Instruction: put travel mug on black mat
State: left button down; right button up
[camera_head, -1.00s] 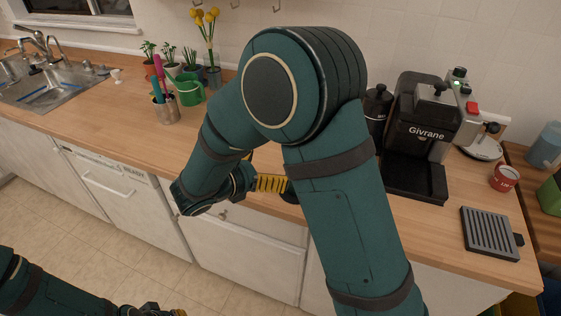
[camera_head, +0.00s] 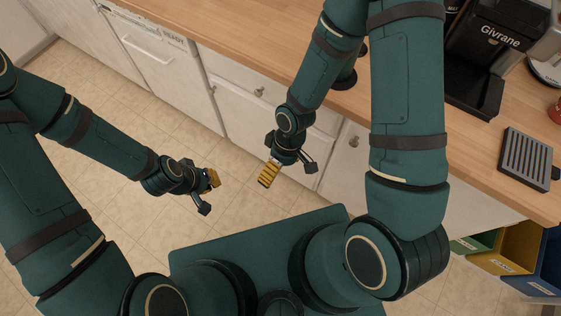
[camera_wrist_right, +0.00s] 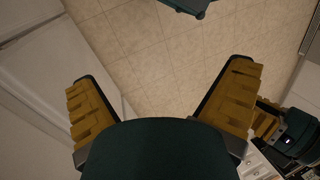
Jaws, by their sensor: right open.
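A dark, rounded object (camera_head: 346,80) stands near the counter's front edge, partly hidden behind my right forearm. It may be the travel mug, but too little shows to tell. A dark grey ribbed rectangular slab (camera_head: 525,158) lies on the counter at the right; I cannot tell whether it is the black mat. My right gripper (camera_head: 269,173) hangs in front of the cabinets, below and left of the dark object. Its yellow fingers are spread and empty in the right wrist view (camera_wrist_right: 160,100). My left gripper (camera_head: 211,183) is over the floor, its opening unclear.
The black coffee machine (camera_head: 490,55) stands at the upper right. The wooden counter (camera_head: 260,45) is clear on the left. Cabinet fronts (camera_head: 255,100) with knobs are close behind my right gripper. Coloured bins (camera_head: 520,250) stand at the lower right.

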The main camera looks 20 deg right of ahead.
jog(key=m+t, duration=0.1)
jog(key=m, duration=0.1)
jog(key=w+f+m+t, duration=0.1)
jog(key=m, duration=0.2)
jog(key=w+d+f+m+t+y, duration=0.1)
jog(key=m+t, duration=0.1)
jog(key=m, duration=0.1)
jog(key=shift+w+f, duration=0.15)
jog(key=shift+w, duration=0.05)
jog(key=shift+m, duration=0.3)
